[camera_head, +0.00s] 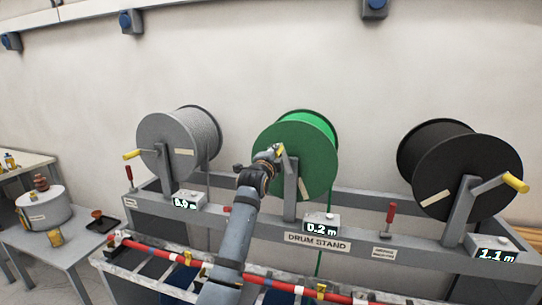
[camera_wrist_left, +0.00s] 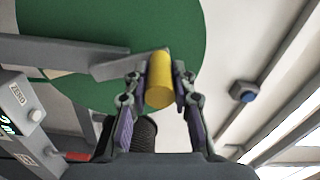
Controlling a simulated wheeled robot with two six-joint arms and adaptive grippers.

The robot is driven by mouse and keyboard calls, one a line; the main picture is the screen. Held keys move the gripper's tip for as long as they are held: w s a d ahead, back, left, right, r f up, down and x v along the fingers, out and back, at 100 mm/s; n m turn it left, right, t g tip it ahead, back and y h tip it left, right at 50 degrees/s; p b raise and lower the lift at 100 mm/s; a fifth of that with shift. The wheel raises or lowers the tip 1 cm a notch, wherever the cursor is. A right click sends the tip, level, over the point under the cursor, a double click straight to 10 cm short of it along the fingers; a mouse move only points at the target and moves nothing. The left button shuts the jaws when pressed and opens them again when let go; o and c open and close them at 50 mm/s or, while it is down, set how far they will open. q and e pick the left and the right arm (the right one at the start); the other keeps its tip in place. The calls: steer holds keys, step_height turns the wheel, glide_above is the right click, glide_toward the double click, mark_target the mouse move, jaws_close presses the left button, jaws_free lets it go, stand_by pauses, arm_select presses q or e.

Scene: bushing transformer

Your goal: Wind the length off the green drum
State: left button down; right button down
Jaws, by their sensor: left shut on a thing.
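The green drum (camera_head: 310,150) is mounted on the drum stand (camera_head: 350,243), between a grey and a black drum. Its counter (camera_head: 321,226) reads 0.2 m, and a green strand (camera_head: 319,262) hangs down below the drum. My left gripper (camera_head: 276,153) is at the drum's crank. In the left wrist view the gripper (camera_wrist_left: 160,85) is shut on the yellow crank handle (camera_wrist_left: 159,80), with a finger on each side. The grey crank arm (camera_wrist_left: 118,64) runs left from the handle across the green disc. My right gripper is not in view.
The grey drum (camera_head: 178,140) stands left with its own yellow handle, and the black drum (camera_head: 445,165) stands right. Red-handled levers (camera_head: 390,213) rise from the stand. A red bar (camera_head: 285,286) lies along the front. A side table (camera_head: 60,237) holds small items.

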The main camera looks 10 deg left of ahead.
arm_select(q)
steer(key=shift+d+r+m, duration=0.45)
steer(key=shift+r+m, duration=0.05)
steer(key=shift+d, duration=0.2)
steer(key=shift+d, duration=0.25)
steer(key=c, duration=1.5)
jaws_free()
steer(key=o, duration=0.4)
steer(key=shift+d+f, duration=0.1)
steer(key=shift+d, duration=0.15)
steer(key=shift+s+a, duration=0.1)
